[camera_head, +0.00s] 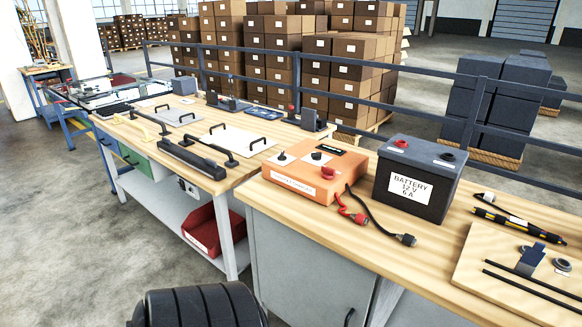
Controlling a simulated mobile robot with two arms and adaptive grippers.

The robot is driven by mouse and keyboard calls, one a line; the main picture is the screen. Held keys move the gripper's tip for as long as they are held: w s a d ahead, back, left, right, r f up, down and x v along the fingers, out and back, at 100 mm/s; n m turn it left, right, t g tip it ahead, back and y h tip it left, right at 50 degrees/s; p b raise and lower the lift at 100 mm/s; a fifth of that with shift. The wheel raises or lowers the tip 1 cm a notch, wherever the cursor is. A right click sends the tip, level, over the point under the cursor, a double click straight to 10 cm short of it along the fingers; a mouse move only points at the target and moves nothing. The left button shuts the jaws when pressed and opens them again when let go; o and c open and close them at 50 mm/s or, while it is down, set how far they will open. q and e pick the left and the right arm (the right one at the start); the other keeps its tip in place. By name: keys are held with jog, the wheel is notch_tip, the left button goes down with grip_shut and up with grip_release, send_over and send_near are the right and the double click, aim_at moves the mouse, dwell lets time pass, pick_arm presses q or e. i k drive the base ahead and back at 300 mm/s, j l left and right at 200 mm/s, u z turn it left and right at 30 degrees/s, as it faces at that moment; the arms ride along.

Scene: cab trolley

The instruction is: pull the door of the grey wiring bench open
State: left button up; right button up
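The grey wiring bench has a light wooden top (440,285) and stands at the lower right. Its grey door (305,265) is on the front under the top, with a small black handle (349,317) near the door's right side at the picture's bottom edge. The door looks closed; its lower part is cut off by the frame. Neither of my grippers is in view.
On the bench top are an orange box (308,175) with leads, a black battery (418,180) and a wooden board (500,265). A black ribbed object (200,306) is at the bottom. Another workbench (195,165) adjoins at left. Open floor (60,235) lies left.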

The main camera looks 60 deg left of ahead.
aim_at(307, 283)
jog(key=u, duration=1.8)
